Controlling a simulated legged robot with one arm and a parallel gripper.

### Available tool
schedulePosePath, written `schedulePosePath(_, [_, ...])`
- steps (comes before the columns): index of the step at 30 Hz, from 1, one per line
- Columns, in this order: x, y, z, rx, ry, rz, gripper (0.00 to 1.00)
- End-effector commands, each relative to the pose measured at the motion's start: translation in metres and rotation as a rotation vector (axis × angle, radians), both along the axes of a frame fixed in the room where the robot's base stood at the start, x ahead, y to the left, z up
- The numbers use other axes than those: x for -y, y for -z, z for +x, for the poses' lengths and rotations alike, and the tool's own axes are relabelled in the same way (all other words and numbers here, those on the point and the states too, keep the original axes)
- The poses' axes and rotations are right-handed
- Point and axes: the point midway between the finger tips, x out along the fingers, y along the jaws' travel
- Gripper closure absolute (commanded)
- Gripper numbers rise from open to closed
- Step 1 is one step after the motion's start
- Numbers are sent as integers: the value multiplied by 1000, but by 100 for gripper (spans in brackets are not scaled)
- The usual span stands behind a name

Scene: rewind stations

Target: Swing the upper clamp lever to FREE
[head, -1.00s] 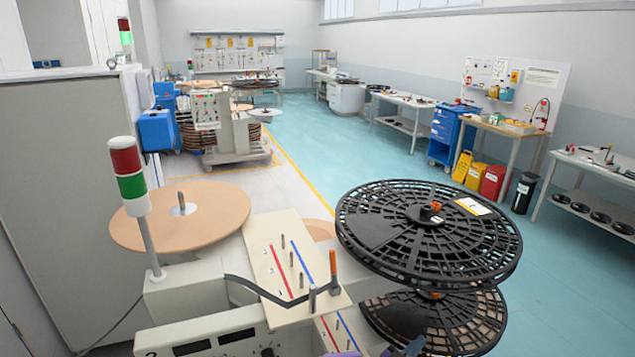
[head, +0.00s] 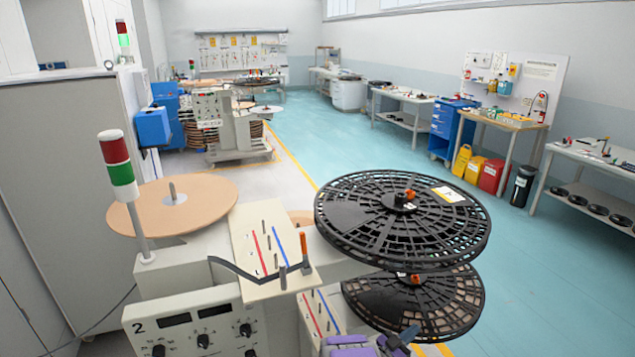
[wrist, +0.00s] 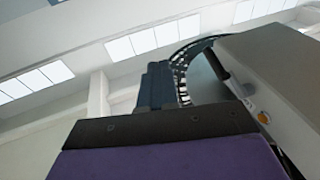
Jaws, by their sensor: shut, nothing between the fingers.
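The upper black reel (head: 350,225) lies flat at the right of the machine. A small orange clamp lever (head: 410,194) sits on its hub; whether it stands at FREE is too small to read. Below it, the lower reel (head: 445,310) has its own orange lever (head: 415,279). My gripper (head: 404,338) shows at the bottom edge in the head view, low and in front of the lower reel, apart from the upper lever. In the wrist view my gripper (wrist: 158,70) is shut and empty, its dark fingers pointing up beside part of a reel (wrist: 181,80).
A guide plate (head: 250,230) with pins and an orange-tipped post (head: 303,250) stands left of the reels. A control panel (head: 195,325) numbered 2 and a red-green signal light (head: 118,165) are at the left. The floor right of the reels is clear.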

Motion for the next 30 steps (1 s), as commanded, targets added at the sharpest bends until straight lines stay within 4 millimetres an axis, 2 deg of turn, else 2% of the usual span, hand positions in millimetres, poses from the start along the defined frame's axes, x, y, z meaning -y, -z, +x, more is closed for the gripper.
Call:
schedulePosePath(8, [-29,-14,40,-57,-109,217,100])
schedulePosePath(13, [-64,-35,66,-126,-230,403,100])
schedulePosePath(18, [-103,-63,80,-212,-365,568,100])
schedulePosePath(24, [-152,-105,76,-332,-525,715,100])
schedulePosePath(30, [-195,-147,47,-477,-673,818,100])
